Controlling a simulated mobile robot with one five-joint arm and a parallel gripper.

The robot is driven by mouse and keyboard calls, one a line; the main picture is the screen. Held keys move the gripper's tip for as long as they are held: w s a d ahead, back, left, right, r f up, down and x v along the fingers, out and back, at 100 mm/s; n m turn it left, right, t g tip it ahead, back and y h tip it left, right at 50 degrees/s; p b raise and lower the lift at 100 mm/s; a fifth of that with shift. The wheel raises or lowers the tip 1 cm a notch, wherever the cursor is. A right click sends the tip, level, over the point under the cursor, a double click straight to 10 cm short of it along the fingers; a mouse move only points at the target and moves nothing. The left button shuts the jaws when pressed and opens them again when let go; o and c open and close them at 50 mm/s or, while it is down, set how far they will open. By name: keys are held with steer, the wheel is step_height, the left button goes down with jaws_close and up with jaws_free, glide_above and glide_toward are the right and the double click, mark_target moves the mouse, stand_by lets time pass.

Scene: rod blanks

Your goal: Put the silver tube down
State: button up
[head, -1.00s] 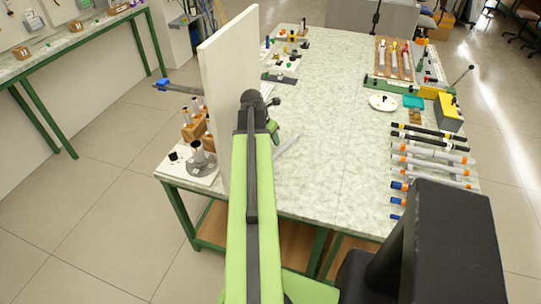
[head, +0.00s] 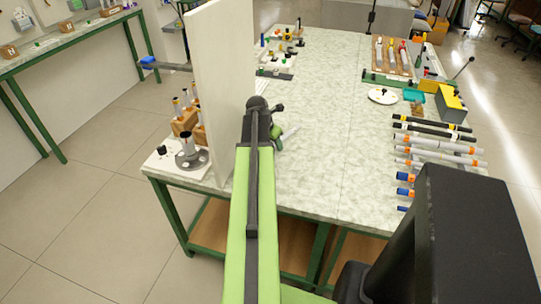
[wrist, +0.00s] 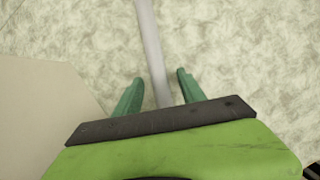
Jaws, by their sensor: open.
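The silver tube (wrist: 151,45) runs from the top of the wrist view down between the two green fingers of my gripper (wrist: 160,78). The fingers are apart, with a gap on each side of the tube. Its near end is hidden behind the dark edge of my gripper. In the head view a short piece of the tube (head: 290,132) shows just right of my gripper (head: 277,138), over the pale marbled worktop (head: 320,170). The rest is hidden by my arm. The tube seems to lie on the worktop, but contact is hard to tell.
A tall white panel (head: 222,90) stands close left of my arm. Several rods (head: 440,150) lie in a row at the right edge. A round white dish (head: 382,97) and a yellow-and-black block (head: 453,103) are beyond them. The middle worktop is clear.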

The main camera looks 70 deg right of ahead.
steer(key=shift+c, duration=0.3)
jaws_close()
steer(key=shift+r, duration=0.15)
steer(key=shift+r+p, duration=0.3)
steer(key=shift+p, duration=0.2)
step_height(320, 180, up, 4)
steer(key=p, duration=0.3)
steer(key=shift+f+p, duration=0.1)
steer(key=shift+p, duration=0.3)
steer(key=s+a+r+p, duration=0.2)
steer(key=s+r+p, duration=0.4)
steer(key=s, duration=0.5)
steer(key=shift+s+r, duration=0.2)
steer(key=shift+s, duration=0.05)
